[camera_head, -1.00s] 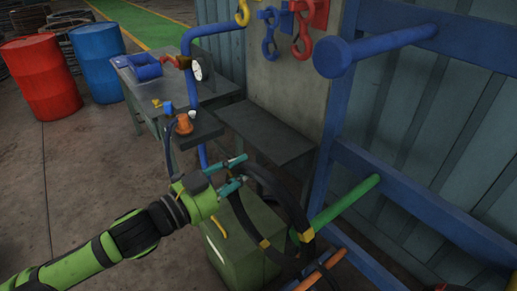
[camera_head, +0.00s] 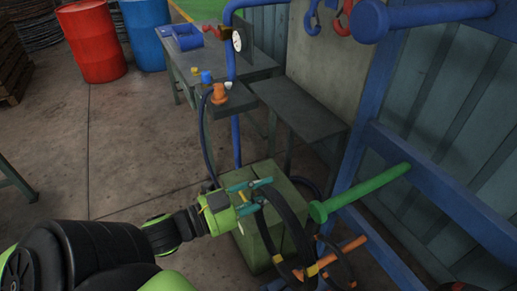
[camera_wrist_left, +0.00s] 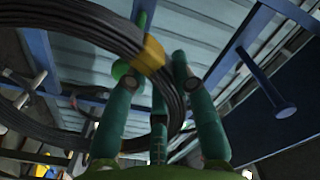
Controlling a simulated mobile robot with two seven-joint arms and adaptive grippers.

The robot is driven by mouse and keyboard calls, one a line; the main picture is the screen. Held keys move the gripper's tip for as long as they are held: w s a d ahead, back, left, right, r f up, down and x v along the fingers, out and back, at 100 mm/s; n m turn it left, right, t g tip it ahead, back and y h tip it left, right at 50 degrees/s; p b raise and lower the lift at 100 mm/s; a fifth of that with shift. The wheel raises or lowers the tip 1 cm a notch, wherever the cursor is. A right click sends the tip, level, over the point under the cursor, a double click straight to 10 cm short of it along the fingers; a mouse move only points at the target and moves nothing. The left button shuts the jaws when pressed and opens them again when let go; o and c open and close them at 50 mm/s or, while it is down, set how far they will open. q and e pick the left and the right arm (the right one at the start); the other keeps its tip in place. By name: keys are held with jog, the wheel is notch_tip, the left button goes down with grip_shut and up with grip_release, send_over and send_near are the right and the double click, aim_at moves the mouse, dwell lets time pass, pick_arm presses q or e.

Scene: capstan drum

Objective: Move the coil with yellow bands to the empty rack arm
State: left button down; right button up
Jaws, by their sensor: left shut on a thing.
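The coil with yellow bands (camera_head: 291,212) is a black loop in front of the rack. It also shows across the wrist view (camera_wrist_left: 70,38), with a yellow band near the fingers. My left gripper (camera_head: 263,193) is shut on its upper part, and the coil hangs down from the fingers. The green rack arm (camera_head: 365,190) shows its end disc just right of the coil. In the head view the coil looks clear of that disc. The blue upper rack arm (camera_head: 430,18) is empty. My right gripper is not in view.
An orange rack arm (camera_head: 345,249) sits low, with another dark coil around it. A green box (camera_head: 255,245) stands behind the held coil. Grey benches (camera_head: 305,110) with a gauge and pipe stand beyond. Red (camera_head: 91,42) and blue (camera_head: 145,30) drums are at the back left.

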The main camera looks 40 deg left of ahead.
pick_arm(q)
jog(key=f+b+x, duration=0.1)
jog(key=b+x, duration=0.2)
jog(key=x, duration=0.7)
jog(key=f+b+x, duration=0.2)
jog(key=b+x, duration=0.1)
jog(key=x, duration=0.8)
jog(key=shift+f, duration=0.35)
jog(key=shift+s+f, duration=0.1)
jog(key=shift+f, duration=0.2)
jog(key=c, duration=1)
grip_release()
jog(key=shift+o, duration=0.2)
jog(key=v, duration=1.2)
